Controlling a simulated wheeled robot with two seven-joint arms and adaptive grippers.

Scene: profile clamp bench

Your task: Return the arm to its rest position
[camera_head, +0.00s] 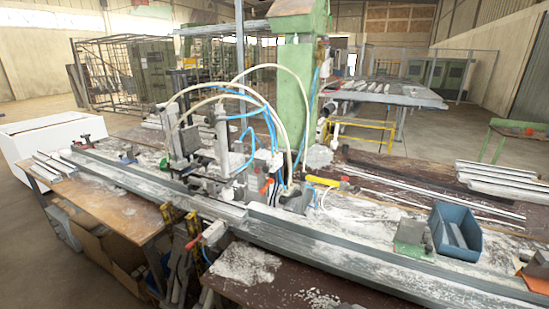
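Neither of my grippers nor either of my arms can be made out in the head view. The profile clamp bench (330,255) runs from the left back to the right front, with a long metal rail along it. A clamp machine (215,150) with pale hoses and blue tubes stands at its middle. A yellow-handled lever (322,181) sits right of the machine. A red-tipped lever (200,240) sticks out at the bench's front edge.
A blue bin (455,232) holding metal pieces stands on the right of the bench. Metal profiles (500,180) lie behind it. A green column (294,110) rises behind the machine. A white box (45,140) stands at the left. Cardboard boxes (92,235) sit under the bench.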

